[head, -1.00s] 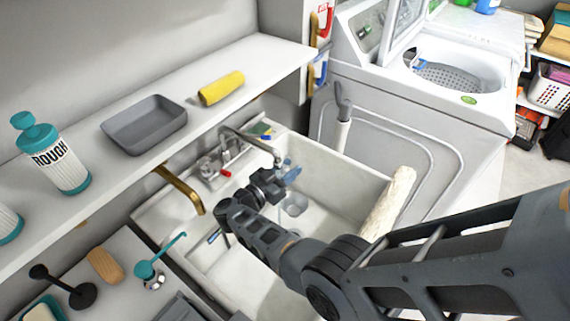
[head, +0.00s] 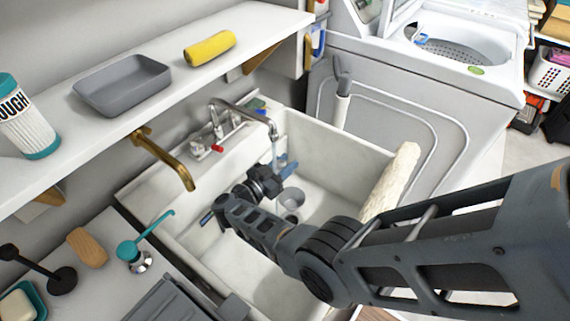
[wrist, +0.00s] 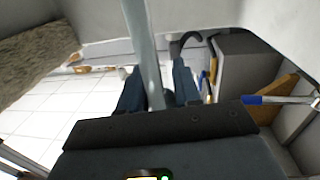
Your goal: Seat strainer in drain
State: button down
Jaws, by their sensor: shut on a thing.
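My gripper (head: 284,167) is inside the white sink basin (head: 330,150), below the chrome faucet spout (head: 245,110). A pale upright bar or water stream (wrist: 143,45) crosses the wrist view in front of the fingers.
The brass bracket (head: 165,160) and white shelf (head: 215,75) lie left of my arm. A fluffy cream roll (head: 392,180) rests on the sink's right rim. The washing machine (head: 430,110) stands behind. A teal-handled item (head: 140,250) is on the left counter.

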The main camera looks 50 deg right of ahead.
notch_tip(320, 180, down, 9)
jog(key=b, duration=0.8)
jog(key=shift+f, duration=0.15)
jog(key=shift+f+b, duration=1.2)
jog(key=shift+b, duration=0.05)
dwell(2.5)
jog(key=c, duration=0.7)
grip_release()
jog(key=shift+w+a, duration=0.2)
jog(key=shift+a, duration=1.75)
jog(key=shift+w+a, duration=0.2)
jog(key=shift+a, duration=1.75)
